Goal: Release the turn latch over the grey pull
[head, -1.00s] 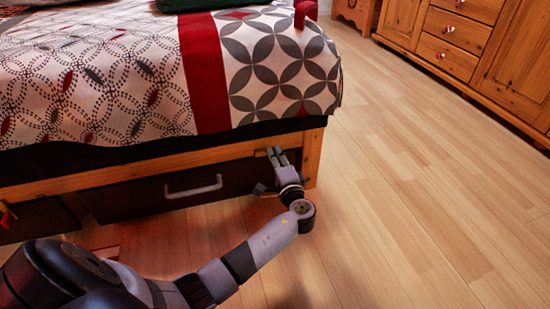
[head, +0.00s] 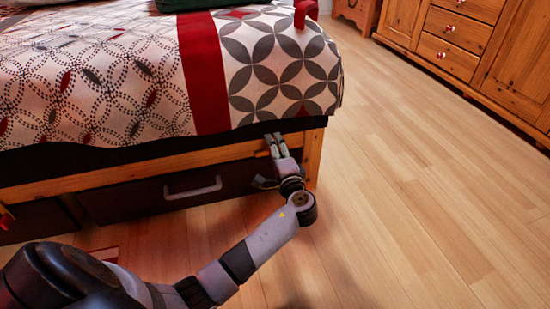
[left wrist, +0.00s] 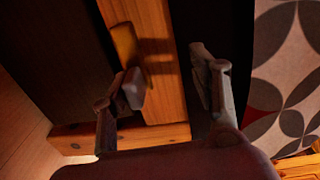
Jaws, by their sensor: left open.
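The dark drawer (head: 120,203) under the bed has a grey pull (head: 193,188) on its front. A small wooden turn latch (head: 262,154) sits on the bed's wooden rail near the drawer's upper right. It shows larger in the left wrist view (left wrist: 124,43), standing out from the rail and casting a shadow. My left gripper (head: 276,142) is open at the rail, just right of the latch. In the left wrist view my left gripper (left wrist: 168,80) has one finger by the latch's near end and the other across the rail. I cannot tell whether it touches the latch.
The bed's corner post (head: 312,158) stands just right of my left gripper. A patterned cover (head: 110,80) hangs above the rail. Clear wooden floor (head: 420,200) lies to the right, with a wooden cabinet (head: 455,30) at the back right.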

